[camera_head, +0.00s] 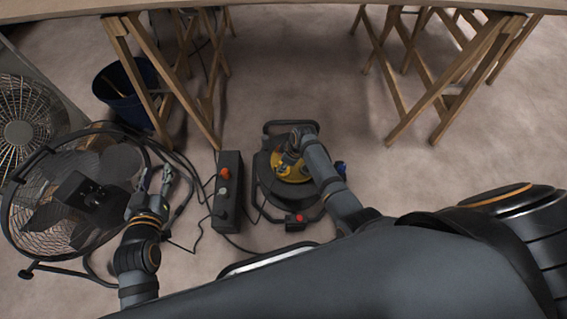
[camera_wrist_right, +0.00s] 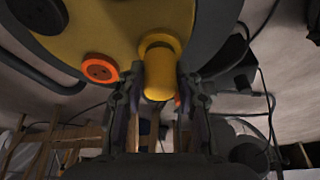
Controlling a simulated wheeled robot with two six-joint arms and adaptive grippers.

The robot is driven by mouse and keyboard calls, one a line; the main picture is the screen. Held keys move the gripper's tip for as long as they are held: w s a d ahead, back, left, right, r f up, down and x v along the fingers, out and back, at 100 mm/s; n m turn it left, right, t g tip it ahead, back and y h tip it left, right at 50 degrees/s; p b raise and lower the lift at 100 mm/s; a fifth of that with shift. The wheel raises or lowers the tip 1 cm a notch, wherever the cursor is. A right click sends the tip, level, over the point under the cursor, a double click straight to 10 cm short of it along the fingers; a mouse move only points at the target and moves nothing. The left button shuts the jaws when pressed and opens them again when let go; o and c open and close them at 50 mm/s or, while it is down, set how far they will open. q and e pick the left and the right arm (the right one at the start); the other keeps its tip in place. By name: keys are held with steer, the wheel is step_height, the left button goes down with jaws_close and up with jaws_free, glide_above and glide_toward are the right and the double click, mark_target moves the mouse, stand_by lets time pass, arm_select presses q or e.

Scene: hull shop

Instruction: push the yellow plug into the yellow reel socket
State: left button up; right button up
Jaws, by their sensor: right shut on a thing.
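The cable reel (camera_head: 268,195) stands on the floor in the middle of the head view, its yellow face (camera_head: 298,172) partly hidden by my right arm. In the right wrist view the yellow face (camera_wrist_right: 75,40) fills the top. The yellow plug (camera_wrist_right: 159,82) is between the fingers of my right gripper (camera_wrist_right: 160,92), which is shut on it. The plug's far end is at a round yellow socket (camera_wrist_right: 160,42); I cannot tell how deep it sits. My left gripper (camera_head: 154,181) is open and empty, left of the reel, by the fan.
An orange socket (camera_wrist_right: 100,68) is beside the yellow one. A dark power box (camera_head: 228,190) stands left of the reel, with loose cables around it. A round fan (camera_head: 40,205) and a blue bucket (camera_head: 122,100) are at the left. Wooden trestles (camera_head: 188,95) stand behind.

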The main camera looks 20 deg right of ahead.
steer(key=shift+f+b, duration=0.35)
steer(key=shift+f, duration=0.2)
steer(key=o, duration=1.2)
steer(key=shift+c, duration=0.2)
steer(key=v, duration=1.2)
